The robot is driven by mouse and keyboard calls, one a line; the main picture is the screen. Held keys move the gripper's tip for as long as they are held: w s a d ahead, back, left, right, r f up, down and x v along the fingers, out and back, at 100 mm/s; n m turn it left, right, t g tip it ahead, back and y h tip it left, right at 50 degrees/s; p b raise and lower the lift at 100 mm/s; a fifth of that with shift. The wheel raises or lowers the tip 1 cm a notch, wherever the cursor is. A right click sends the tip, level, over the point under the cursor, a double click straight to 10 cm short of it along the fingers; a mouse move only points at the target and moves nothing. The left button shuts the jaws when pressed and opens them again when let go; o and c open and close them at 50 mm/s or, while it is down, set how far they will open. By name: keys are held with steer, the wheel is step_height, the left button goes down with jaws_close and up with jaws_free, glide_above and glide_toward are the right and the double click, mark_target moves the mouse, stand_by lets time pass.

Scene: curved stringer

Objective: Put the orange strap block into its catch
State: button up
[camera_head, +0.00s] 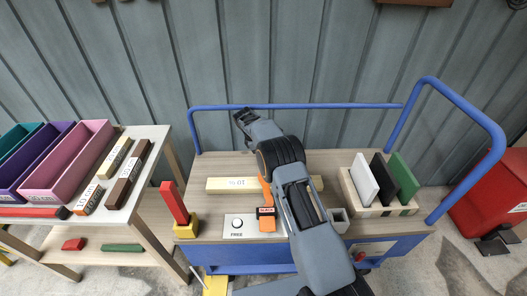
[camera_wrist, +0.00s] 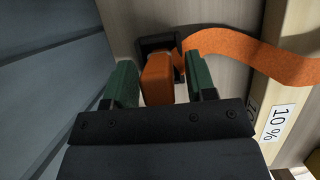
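The orange strap block (camera_wrist: 158,82) is between the green fingers of my gripper (camera_wrist: 160,88) in the wrist view. A black square catch (camera_wrist: 157,42) lies just beyond the block. The block overlaps its near edge, and I cannot tell whether any of it is inside. The orange strap (camera_wrist: 250,50) runs off to the right. In the head view my gripper (camera_head: 243,116) is at the back left of the cart, near the rail. The strap (camera_head: 266,190) shows beside my arm; block and catch are hidden there.
The cart (camera_head: 330,222) has blue rails (camera_head: 300,106). A cream bar marked 10 % (camera_head: 225,185) lies in front of my gripper. A red lever (camera_head: 174,203), a button panel (camera_head: 238,226) and a rack (camera_head: 375,211) of panels stand on the cart. A bin table (camera_head: 120,215) is left.

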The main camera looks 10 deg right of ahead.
steer(key=shift+r, duration=0.3)
steer(key=p+v, duration=0.1)
steer(key=v, duration=0.6)
steer(key=shift+r, duration=0.15)
